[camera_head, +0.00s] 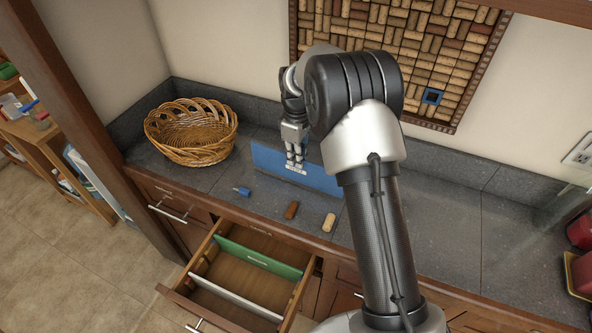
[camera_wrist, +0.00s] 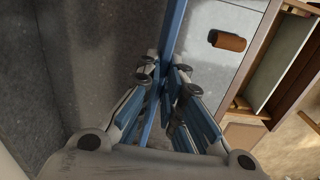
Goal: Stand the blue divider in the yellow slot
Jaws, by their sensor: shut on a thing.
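The blue divider (camera_head: 263,158) is a long thin panel standing on its long edge at the counter, with a small white label near its upper edge. My gripper (camera_head: 295,162) is shut on its upper edge near the middle. In the wrist view the divider (camera_wrist: 174,28) runs as a thin blue strip between the fingers (camera_wrist: 163,82). My arm hides part of its right side. I cannot tell if its lower edge touches the counter. The open drawer (camera_head: 180,301) holds a green divider (camera_head: 258,257) and a white divider (camera_head: 236,297). I cannot make out a yellow slot.
A wicker basket (camera_head: 192,150) stands at the back left of the grey counter (camera_head: 456,231). A blue-ended small item (camera_head: 242,191), a brown cork (camera_head: 291,210) and a pale cork (camera_head: 328,222) lie in front of the divider. The counter's right part is mostly clear.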

